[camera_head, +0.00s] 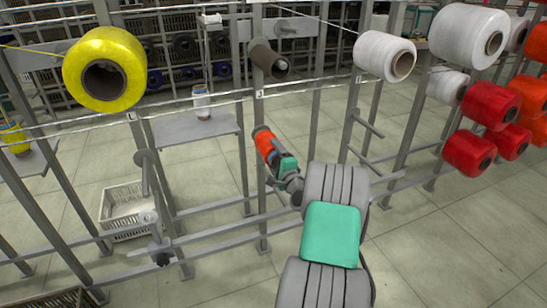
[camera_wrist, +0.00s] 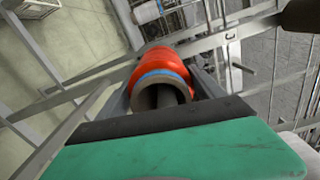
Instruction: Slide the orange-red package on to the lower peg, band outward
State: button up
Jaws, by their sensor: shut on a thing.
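In the wrist view the package (camera_wrist: 160,62) sits between the two fingers (camera_wrist: 163,92). Its near end, facing the wrist camera, shows a blue band (camera_wrist: 160,77) and a hollow grey tube end (camera_wrist: 158,95). The far end faces the rack. The lower peg on this post is not visible in either view; package and gripper cover that area. I cannot tell whether the package touches a peg.
A brown, bare tube (camera_head: 268,61) sits on the upper peg of the same post. A yellow package (camera_head: 104,69) hangs left, white packages (camera_head: 384,56) right, several red packages (camera_head: 467,154) far right. A white crate (camera_head: 125,209) stands on the floor. Horizontal rails cross below.

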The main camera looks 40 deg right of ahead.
jog(key=shift+f+b, duration=0.45)
dwell(0.5)
jog(key=o, duration=1.6)
jog(key=shift+f, duration=0.1)
jog(key=v, duration=0.8)
